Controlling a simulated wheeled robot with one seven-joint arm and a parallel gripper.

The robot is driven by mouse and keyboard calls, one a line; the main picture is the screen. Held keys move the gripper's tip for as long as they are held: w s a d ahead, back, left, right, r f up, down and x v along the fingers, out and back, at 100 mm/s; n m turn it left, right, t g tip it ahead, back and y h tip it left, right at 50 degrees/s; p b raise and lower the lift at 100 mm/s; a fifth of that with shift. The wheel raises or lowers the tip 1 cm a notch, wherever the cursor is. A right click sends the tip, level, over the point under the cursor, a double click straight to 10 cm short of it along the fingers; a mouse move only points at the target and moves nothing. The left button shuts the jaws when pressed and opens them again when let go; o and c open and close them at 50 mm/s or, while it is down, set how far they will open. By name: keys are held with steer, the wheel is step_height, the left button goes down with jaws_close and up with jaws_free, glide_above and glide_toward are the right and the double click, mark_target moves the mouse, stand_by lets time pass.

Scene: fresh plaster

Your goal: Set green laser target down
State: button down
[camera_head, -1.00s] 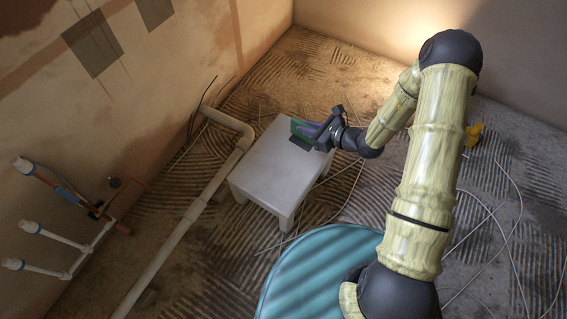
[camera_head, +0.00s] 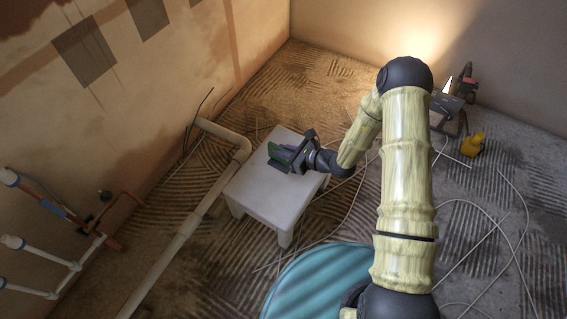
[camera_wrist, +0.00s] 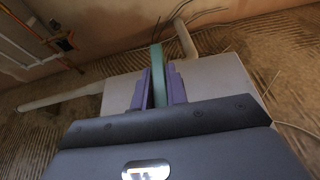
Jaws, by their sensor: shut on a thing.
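The green laser target (camera_wrist: 158,76) is a thin green plate, seen edge-on between my fingers in the wrist view. In the head view a small green part of the target (camera_head: 279,152) shows at the tip of my gripper (camera_head: 288,158). My gripper, with purple finger pads in the wrist view (camera_wrist: 159,88), is shut on the target. It is over the white stool (camera_head: 265,197), towards its far side. I cannot tell whether the target touches the stool top. The stool top also shows behind the fingers in the wrist view (camera_wrist: 215,80).
A pale pipe (camera_head: 190,222) runs along the floor left of the stool. A round teal surface (camera_head: 310,285) is at the front. Thin cables cross the ridged floor at right. A yellow object (camera_head: 471,145) and a dark device (camera_head: 447,103) stand at back right. The near stool top is bare.

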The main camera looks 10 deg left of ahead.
steer(key=shift+f+b, duration=1.3)
steer(key=shift+f, duration=1.15)
steer(key=shift+f, duration=0.1)
steer(key=c, duration=1.4)
jaws_free()
steer(key=shift+d+r, duration=0.1)
steer(key=shift+r, duration=0.1)
steer(key=shift+s+d+r+p, duration=0.15)
steer(key=shift+d+p, duration=0.15)
steer(key=shift+d, duration=0.05)
steer(key=p+v, duration=0.4)
steer(key=v, duration=0.7)
